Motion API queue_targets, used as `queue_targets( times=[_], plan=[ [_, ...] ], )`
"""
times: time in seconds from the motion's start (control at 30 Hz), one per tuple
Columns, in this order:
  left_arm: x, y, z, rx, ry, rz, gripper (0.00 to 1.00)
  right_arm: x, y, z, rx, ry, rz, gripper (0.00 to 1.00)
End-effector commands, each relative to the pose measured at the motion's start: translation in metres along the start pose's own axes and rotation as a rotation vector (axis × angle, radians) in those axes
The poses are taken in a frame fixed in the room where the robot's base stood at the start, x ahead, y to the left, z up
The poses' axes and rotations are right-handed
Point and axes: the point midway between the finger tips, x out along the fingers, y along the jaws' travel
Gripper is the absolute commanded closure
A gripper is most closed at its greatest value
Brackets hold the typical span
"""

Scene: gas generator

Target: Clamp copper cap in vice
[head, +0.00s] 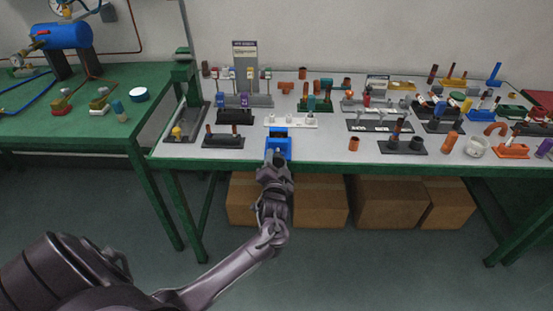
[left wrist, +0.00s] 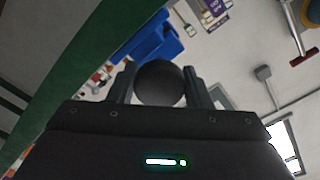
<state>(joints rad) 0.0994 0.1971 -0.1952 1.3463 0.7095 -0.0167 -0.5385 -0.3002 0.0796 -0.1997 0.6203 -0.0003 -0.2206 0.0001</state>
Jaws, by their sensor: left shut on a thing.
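The blue vice (head: 279,147) stands at the front edge of the grey bench top. It also shows in the left wrist view (left wrist: 155,40), beyond the fingers. My left gripper (head: 274,158) is just in front of the vice, at the bench's front edge. In the left wrist view, my left gripper (left wrist: 160,82) is shut on a round piece, the copper cap (left wrist: 160,84), which looks dark in the shade. The cap is apart from the vice in that view. In the head view the cap cannot be made out. My right gripper is not in view.
Dark holders (head: 224,141) stand left of the vice and a white rack (head: 290,121) behind it. A copper piece (head: 354,144) stands to the right, with free bench between. Many fittings crowd the bench's right side. Cardboard boxes (head: 320,202) lie under it.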

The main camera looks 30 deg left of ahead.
Motion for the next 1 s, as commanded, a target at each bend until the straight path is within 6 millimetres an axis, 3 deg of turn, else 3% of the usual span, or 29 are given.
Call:
queue_targets(
  times=[0.57,0.6,0.73,1.0],
  plan=[
    [-0.0003,0.0009,0.0005,0.035,-0.001,0.002,0.78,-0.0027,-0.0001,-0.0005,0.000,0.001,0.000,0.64],
    [-0.0003,0.0009,0.0005,0.035,-0.001,0.002,0.51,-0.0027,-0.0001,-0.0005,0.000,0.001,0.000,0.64],
    [-0.0003,0.0008,0.0004,0.035,0.000,0.002,0.34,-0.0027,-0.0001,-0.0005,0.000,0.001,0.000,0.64],
    [-0.0008,0.0005,0.0002,0.034,0.000,0.001,0.34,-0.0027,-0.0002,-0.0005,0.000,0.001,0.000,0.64]
  ],
)
